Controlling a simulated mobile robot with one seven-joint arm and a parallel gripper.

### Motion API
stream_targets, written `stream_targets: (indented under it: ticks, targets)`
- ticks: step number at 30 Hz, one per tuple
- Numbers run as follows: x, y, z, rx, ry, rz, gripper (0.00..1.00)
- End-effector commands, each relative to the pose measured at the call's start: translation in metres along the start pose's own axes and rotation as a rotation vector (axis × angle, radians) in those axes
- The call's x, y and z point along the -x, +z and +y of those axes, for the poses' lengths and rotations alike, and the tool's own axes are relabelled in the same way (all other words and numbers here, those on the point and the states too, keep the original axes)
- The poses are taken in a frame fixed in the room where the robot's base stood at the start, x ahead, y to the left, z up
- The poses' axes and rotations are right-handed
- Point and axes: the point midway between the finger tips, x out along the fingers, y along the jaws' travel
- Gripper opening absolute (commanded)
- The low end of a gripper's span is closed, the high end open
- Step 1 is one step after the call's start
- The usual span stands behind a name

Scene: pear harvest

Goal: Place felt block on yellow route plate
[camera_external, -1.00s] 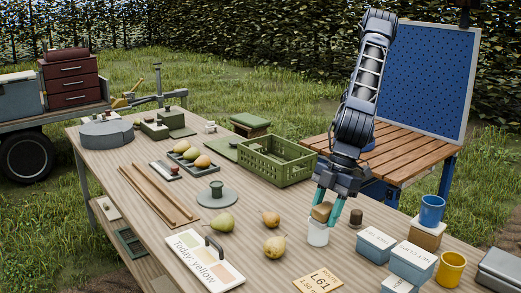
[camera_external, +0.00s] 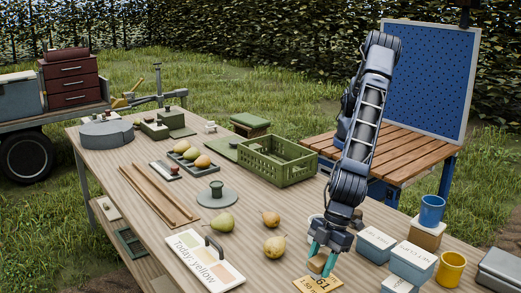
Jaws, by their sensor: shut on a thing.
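My gripper (camera_external: 320,265) points down with its teal fingers shut on a small brown felt block (camera_external: 318,264). The block is at the far edge of the yellow route plate (camera_external: 319,285) in the picture and covers part of its lettering. The plate lies flat near the front edge of the table, with "61" and "1:50" still readable. I cannot tell whether the block touches the plate or hangs just above it.
Blue-grey labelled boxes (camera_external: 375,245) and a yellow mug (camera_external: 450,271) stand to the right. Loose pears (camera_external: 275,246) and a white card (camera_external: 205,262) reading "Today: yellow" lie left.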

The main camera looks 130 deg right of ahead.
Motion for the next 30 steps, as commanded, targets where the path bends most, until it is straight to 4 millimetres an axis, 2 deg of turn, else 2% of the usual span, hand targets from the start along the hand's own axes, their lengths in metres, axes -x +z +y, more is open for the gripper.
stream_targets:
  ticks: [7, 19, 20, 23, 30]
  targets:
    - [-0.030, 0.013, 0.000, 0.000, 0.001, -0.001, 0.20]
    - [-0.035, 0.015, 0.000, 0.000, 0.001, -0.001, 0.20]
    - [-0.036, 0.015, 0.000, 0.000, 0.001, -0.001, 0.45]
    - [-0.035, 0.015, 0.000, 0.000, 0.001, -0.001, 0.64]
    - [-0.035, 0.015, 0.000, 0.000, 0.001, -0.001, 0.65]
